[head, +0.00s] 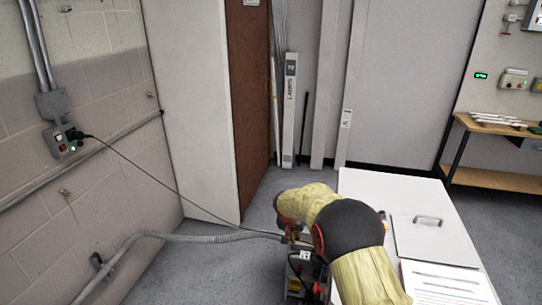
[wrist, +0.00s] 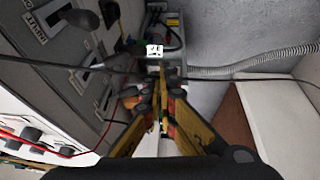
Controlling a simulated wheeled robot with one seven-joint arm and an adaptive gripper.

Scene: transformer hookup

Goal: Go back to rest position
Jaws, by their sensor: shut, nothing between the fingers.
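My gripper (wrist: 163,76) shows in the wrist view with its yellow fingers drawn together at the tips and nothing between them. In the head view my yellow-sleeved arm bends down beside the white table, and the gripper is largely hidden by it. A device with cables (head: 298,270), seemingly the transformer, stands below the gripper; my arm hides part of it. In the wrist view a grey panel (wrist: 62,62) marked INPUT, with dark knobs or plugs, lies close left of the fingers. A dark cable passes near the fingertips; whether it touches them I cannot tell.
A wall outlet box (head: 62,140) holds a black plug; its cable (head: 150,178) stretches across toward the device. A grey corrugated hose (head: 190,237) runs there too. The white table (head: 365,185) is close at right. A workbench (head: 500,180) stands farther back. Floor between is open.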

